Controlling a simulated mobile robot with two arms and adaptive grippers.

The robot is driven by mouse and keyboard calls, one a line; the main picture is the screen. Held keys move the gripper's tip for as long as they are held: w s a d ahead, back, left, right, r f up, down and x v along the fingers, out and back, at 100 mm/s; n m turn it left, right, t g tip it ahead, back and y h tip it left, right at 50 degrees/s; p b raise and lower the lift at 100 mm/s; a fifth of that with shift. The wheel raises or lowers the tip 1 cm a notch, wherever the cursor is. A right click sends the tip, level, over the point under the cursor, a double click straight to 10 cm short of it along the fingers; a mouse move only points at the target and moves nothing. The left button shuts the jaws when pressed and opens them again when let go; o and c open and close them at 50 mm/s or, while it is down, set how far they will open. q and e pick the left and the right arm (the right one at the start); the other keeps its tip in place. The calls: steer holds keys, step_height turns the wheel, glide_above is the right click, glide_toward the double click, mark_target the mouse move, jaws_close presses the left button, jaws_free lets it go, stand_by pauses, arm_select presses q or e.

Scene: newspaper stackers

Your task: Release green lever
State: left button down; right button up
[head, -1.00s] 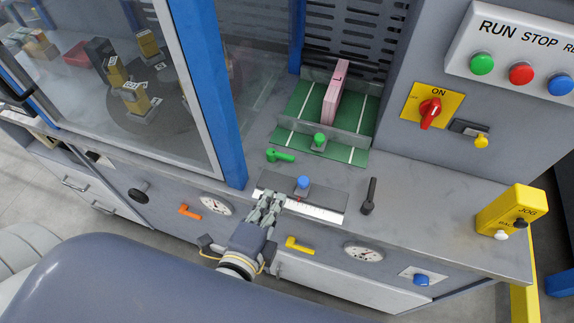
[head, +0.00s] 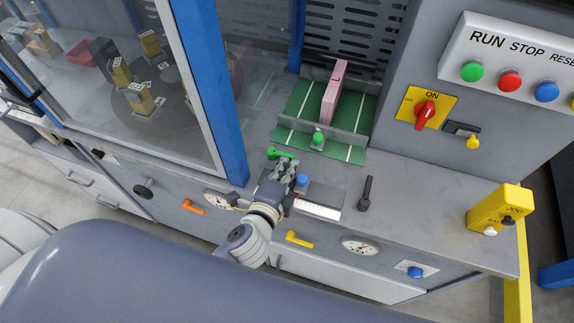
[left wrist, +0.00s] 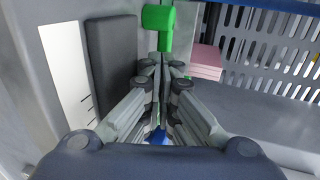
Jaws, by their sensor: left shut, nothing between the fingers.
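The green lever (head: 279,153) sits on the grey counter in front of the green-based stacker bay. It also shows at the top middle of the left wrist view (left wrist: 158,19), with its thick round end and a narrower arm. My left gripper (head: 286,166) is shut and empty, just on the near side of the lever. In the left wrist view its fingertips (left wrist: 163,62) point at the lever's lower part; I cannot tell whether they touch it. My right gripper is not in view.
A blue knob (head: 302,180) and white scale (head: 318,207) lie close by my left gripper. A green knob (head: 318,138) and an upright pink stack (head: 335,95) stand behind. A black lever (head: 366,193) is to the right. The blue-framed glass enclosure (head: 232,130) borders the left.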

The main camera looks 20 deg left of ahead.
arm_select(q)
steer(key=shift+w+d+r+p, duration=0.1)
steer(key=shift+w+d+p, duration=0.15)
steer(key=shift+w+p, duration=0.15)
steer(key=shift+s, duration=0.3)
steer(key=v, duration=1.1)
steer(key=shift+s, duration=0.25)
steer(key=shift+r, duration=0.1)
